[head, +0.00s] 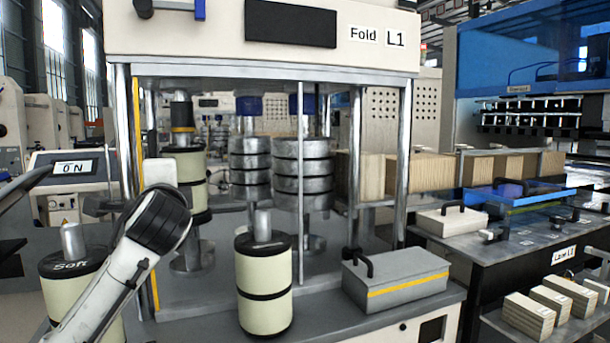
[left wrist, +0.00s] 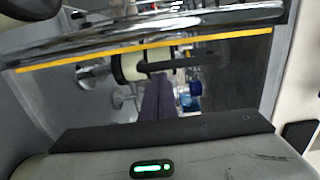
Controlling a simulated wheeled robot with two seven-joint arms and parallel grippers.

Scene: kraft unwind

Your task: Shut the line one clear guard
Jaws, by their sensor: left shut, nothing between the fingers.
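The line one machine (head: 260,70) bears a "Fold L1" sign. A yellow strip (head: 139,190) runs upright beside its left post, seemingly an edge of the clear guard. The pane itself is hard to make out, and I cannot tell how far it stands open. In the left wrist view the yellow strip (left wrist: 150,50) crosses the picture, with a dark bar (left wrist: 195,52) alongside. My left gripper (left wrist: 157,98) is shut and empty, its fingers pointing toward the strip and bar; contact is unclear. In the head view my left arm hides its fingertips. My right gripper is out of view.
A cream roll (head: 264,285) and a grey lidded box (head: 395,280) stand on the front ledge. A roll marked "Soft" (head: 70,280) is at left, partly behind my arm. Metal rollers (head: 303,172) stand inside the machine. A bench (head: 490,255) is at right.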

